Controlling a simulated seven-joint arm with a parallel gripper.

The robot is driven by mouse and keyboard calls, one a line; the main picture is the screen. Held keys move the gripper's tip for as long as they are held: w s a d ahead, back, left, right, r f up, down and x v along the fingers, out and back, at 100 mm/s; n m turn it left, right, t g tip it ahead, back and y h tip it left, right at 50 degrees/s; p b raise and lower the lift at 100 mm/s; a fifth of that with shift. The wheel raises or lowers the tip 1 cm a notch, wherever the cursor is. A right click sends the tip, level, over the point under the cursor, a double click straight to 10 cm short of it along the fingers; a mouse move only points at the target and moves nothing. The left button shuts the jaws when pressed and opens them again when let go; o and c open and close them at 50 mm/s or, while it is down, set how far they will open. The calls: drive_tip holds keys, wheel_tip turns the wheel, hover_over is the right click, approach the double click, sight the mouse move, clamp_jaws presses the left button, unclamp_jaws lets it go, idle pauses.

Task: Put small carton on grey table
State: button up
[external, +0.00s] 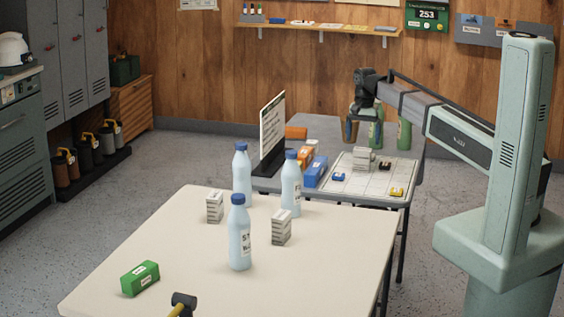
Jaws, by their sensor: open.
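Two small white-and-grey striped cartons stand on the cream table: one on the left (215,207) and one nearer the middle (281,228). A similar pale carton (364,158) sits on a gridded white tray (350,186) on the grey table (300,122) behind. I cannot tell which one the task names. My gripper (365,122) is open over the back of the grey table, well away from the cream table's cartons. Its fingertips are hard to separate from brown and green bottle-like things there, and I see nothing clearly held.
Tall water bottles (239,245) stand around the cream table's (335,265) cartons. A green box (140,278) and a hammer (183,304) lie near its front. A sign board (272,128), a blue box (316,172) and orange boxes crowd the grey table's left. The cream table's right side is clear.

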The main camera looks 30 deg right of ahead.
drive_tip(key=shift+r, duration=1.6)
